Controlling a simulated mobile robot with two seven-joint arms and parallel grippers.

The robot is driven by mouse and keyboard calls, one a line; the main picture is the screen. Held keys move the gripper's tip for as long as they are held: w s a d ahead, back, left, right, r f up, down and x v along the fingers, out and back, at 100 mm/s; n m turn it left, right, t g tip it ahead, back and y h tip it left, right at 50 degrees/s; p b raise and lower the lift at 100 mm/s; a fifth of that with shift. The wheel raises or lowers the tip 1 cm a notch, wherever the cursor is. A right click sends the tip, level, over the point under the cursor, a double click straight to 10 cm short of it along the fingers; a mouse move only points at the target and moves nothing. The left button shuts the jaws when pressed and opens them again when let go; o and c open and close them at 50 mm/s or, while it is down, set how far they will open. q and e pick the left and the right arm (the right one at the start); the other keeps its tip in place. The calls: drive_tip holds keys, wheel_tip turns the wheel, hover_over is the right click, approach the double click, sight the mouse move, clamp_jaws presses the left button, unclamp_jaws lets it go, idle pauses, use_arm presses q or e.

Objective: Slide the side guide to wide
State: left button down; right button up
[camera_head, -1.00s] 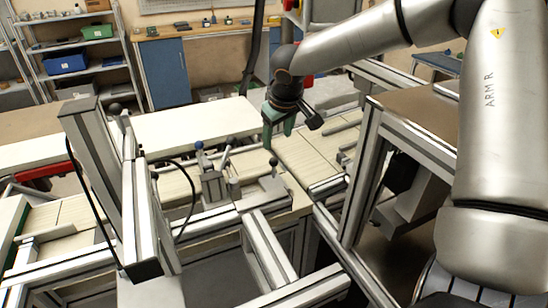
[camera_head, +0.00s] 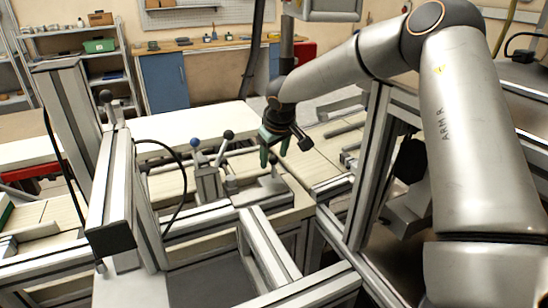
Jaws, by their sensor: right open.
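My right gripper (camera_head: 270,158) has green fingers that point down, and it is open. It is over the middle of the bench, right above a small grey bracket (camera_head: 265,190) that looks like the side guide. The bracket stands on the light slatted bed beside a metal rail. Its upper end, where a dark knob showed before, is largely hidden by the fingers. I cannot tell whether the fingers touch it or stand around it. My left gripper is not in view.
Left of the gripper stand a lever with a blue knob (camera_head: 195,143) and one with a black knob (camera_head: 228,134). An upright metal frame (camera_head: 112,180) with a black cable rises at the left. Another metal frame (camera_head: 368,165) stands close on the right.

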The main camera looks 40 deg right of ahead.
drive_tip(key=shift+c, duration=0.2)
clamp_jaws()
idle(1.1)
